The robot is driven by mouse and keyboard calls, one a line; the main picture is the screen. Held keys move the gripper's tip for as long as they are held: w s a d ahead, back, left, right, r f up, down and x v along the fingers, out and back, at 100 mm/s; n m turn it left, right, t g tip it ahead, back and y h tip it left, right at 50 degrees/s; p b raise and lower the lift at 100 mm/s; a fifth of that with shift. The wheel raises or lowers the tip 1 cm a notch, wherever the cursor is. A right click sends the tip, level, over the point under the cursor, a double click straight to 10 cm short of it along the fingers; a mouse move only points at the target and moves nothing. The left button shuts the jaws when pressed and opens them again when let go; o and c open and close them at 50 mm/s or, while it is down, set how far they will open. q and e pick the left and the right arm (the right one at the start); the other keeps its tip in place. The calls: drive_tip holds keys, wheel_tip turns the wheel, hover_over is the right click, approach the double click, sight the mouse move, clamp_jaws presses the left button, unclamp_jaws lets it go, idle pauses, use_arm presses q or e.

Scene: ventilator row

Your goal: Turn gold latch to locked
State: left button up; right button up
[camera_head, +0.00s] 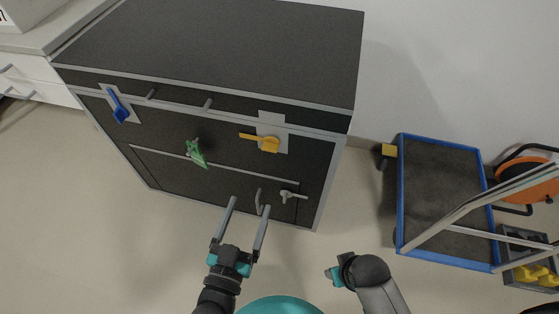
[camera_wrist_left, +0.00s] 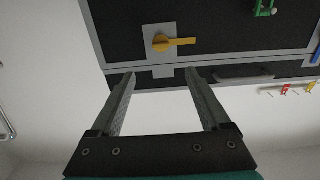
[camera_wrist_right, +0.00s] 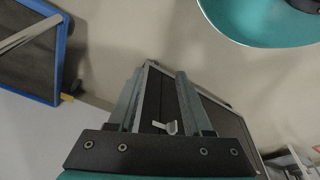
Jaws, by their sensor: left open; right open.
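The gold latch (camera_head: 268,145) is on a grey plate at the upper right of the dark cabinet's front (camera_head: 235,170). Its handle lies nearly level and points left in the head view. In the left wrist view the gold latch (camera_wrist_left: 172,43) shows just beyond the fingertips, with its handle pointing right. My left gripper (camera_head: 250,203) is open and empty, in front of the cabinet below the latch in the head view. My right gripper (camera_wrist_right: 160,72) is open and empty. In the head view only part of it shows, low right of centre; its fingers cannot be made out there.
A blue latch (camera_head: 119,110), a green latch (camera_head: 196,153) and a small grey handle (camera_head: 290,196) are also on the cabinet front. A blue-edged trolley (camera_head: 440,190) stands to the right, near an orange reel (camera_head: 527,180). The floor before the cabinet is mostly clear.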

sight(268, 151)
use_arm(q)
drive_tip(key=b+x, duration=0.4)
drive_tip(key=x, duration=0.9)
drive_tip(key=shift+w+b, duration=0.35)
drive_tip(key=shift+w, duration=0.05)
drive_tip(key=shift+x, duration=0.75)
use_arm(e)
wheel_tip(268, 151, up, 11)
drive_tip(key=w+t, duration=0.1)
drive_tip(key=w, duration=0.2)
drive_tip(key=shift+a+t, duration=0.3)
drive_tip(key=shift+t, duration=0.1)
drive_tip(key=shift+f, duration=0.1)
use_arm(q)
clamp_jaws()
